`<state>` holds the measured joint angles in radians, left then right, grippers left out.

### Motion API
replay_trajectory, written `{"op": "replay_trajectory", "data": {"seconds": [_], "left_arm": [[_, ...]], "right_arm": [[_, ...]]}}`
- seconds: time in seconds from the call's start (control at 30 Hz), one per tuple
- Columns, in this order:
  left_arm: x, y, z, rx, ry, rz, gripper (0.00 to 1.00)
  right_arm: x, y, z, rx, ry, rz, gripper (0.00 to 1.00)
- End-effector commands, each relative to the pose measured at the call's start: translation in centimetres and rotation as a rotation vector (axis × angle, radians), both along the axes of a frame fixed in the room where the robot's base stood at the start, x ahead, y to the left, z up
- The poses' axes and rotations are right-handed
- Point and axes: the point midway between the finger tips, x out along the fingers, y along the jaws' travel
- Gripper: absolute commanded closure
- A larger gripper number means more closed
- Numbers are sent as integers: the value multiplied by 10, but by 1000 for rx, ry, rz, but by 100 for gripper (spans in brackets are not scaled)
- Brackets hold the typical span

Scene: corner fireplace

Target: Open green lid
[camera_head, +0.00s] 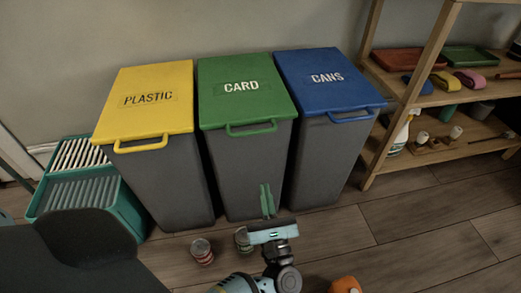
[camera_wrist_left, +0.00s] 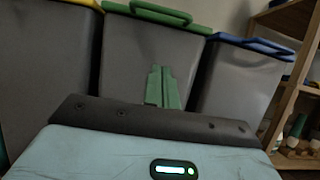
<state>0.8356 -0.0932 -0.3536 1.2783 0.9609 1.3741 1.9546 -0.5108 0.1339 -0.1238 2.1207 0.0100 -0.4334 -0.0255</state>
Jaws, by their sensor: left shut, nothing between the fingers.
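The green lid (camera_head: 240,92), labelled CARD, lies closed on the middle grey bin (camera_head: 232,160). Its green loop handle (camera_head: 251,129) sticks out at the front edge. In the left wrist view the lid's front edge and handle (camera_wrist_left: 158,14) show at the top. My left gripper (camera_head: 267,188) is in front of the middle bin's front face, below the handle and apart from it. Its green fingers are together and empty, and they also show in the left wrist view (camera_wrist_left: 161,72). My right gripper is in neither view.
A bin with a yellow lid (camera_head: 150,97) stands left and one with a blue lid (camera_head: 327,80) stands right, close beside the middle bin. Two cans (camera_head: 202,251) (camera_head: 242,240) are on the floor. A wooden shelf (camera_head: 412,95) stands at right; a teal crate (camera_head: 120,206) at left.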

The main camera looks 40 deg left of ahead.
Motion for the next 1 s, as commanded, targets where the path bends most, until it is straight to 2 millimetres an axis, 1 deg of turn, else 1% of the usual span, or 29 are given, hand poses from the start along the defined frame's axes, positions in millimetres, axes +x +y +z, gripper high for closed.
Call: {"op": "replay_trajectory", "data": {"seconds": [0.17, 0.27, 0.63, 0.8, 1.0], "left_arm": [[11, 12, 8, 3, -2, 1, 100], [21, 24, 16, 3, -4, 1, 100], [61, 69, 46, 2, -3, 0, 100], [56, 63, 67, 1, -2, -1, 100], [54, 62, 80, 1, 0, 0, 100]], "right_arm": [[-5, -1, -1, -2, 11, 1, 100], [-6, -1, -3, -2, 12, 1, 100], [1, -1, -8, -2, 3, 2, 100], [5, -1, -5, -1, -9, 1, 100], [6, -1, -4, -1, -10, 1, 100]]}}
